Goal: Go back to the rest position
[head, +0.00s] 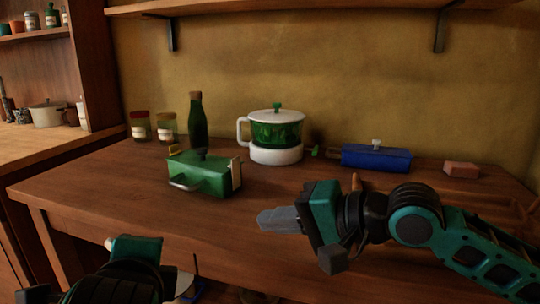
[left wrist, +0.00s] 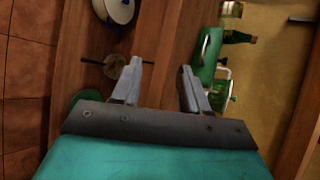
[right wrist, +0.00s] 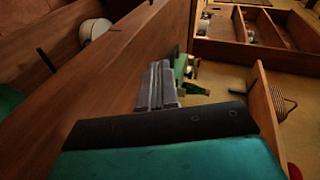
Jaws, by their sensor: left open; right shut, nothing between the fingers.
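My right gripper (head: 280,219) is over the front right of the wooden counter (head: 110,190), its fingers pointing left. In the right wrist view its fingers (right wrist: 158,86) are pressed together with nothing between them. My left arm shows low at the left of the head view, in front of the counter; its fingertips are not clear there. In the left wrist view the left gripper (left wrist: 158,80) has its fingers apart and empty.
A green box with a handle (head: 205,175), a white and green pot (head: 276,135), a dark green bottle (head: 197,120), two jars (head: 140,126), a blue box (head: 376,157) and a pinkish block (head: 461,169) stand on the counter. A shelf (head: 320,7) runs above. The counter's front left is clear.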

